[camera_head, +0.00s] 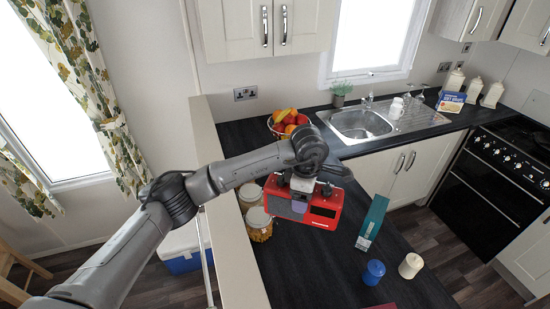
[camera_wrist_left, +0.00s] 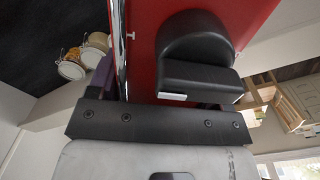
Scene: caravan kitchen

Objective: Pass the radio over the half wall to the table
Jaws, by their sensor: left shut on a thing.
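The red radio (camera_head: 318,211) is over the dark worktop, on the kitchen side of the half wall (camera_head: 236,235). My left gripper (camera_head: 303,183) reaches over the half wall from the left and is shut on the top of the radio. The radio's red body (camera_wrist_left: 222,22) fills the upper middle of the left wrist view, with a black gripper finger (camera_wrist_left: 200,75) against it. Whether the radio touches the worktop is hard to tell. The table is not clearly in view. My right gripper does not show.
Glass jars (camera_head: 258,224) stand beside the half wall, close to the radio. A fruit bowl (camera_head: 288,123), a teal box (camera_head: 372,222), a blue pot (camera_head: 374,272) and a cream pot (camera_head: 411,265) stand on the worktop (camera_head: 330,260). A blue and white cool box (camera_head: 183,248) is on the floor beyond the wall.

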